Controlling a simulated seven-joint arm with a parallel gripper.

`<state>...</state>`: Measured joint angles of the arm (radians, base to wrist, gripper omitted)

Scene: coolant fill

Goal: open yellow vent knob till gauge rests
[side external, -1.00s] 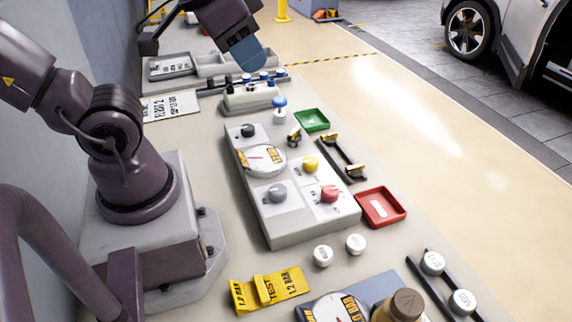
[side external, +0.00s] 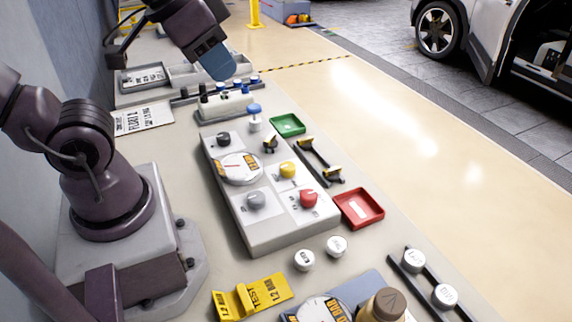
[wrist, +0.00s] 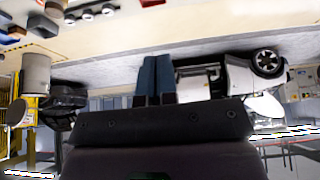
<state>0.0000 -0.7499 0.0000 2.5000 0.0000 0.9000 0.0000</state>
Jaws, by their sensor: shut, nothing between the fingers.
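The yellow vent knob (side external: 287,170) sits on the right side of a light grey panel (side external: 262,226), above a red knob (side external: 308,198). A round white gauge (side external: 238,168) with an orange-marked dial is left of the yellow knob; its needle is too small to read surely. My gripper (side external: 222,68) hangs over the far end of the bench, well away from the knob. Its blue fingers are shut and empty. They also show closed together in the wrist view (wrist: 154,78). The yellow knob cannot be made out in the wrist view.
A yellow test tag (side external: 253,296) and white caps (side external: 336,246) lie in front. A blue-topped post (side external: 254,117) stands behind the panel.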

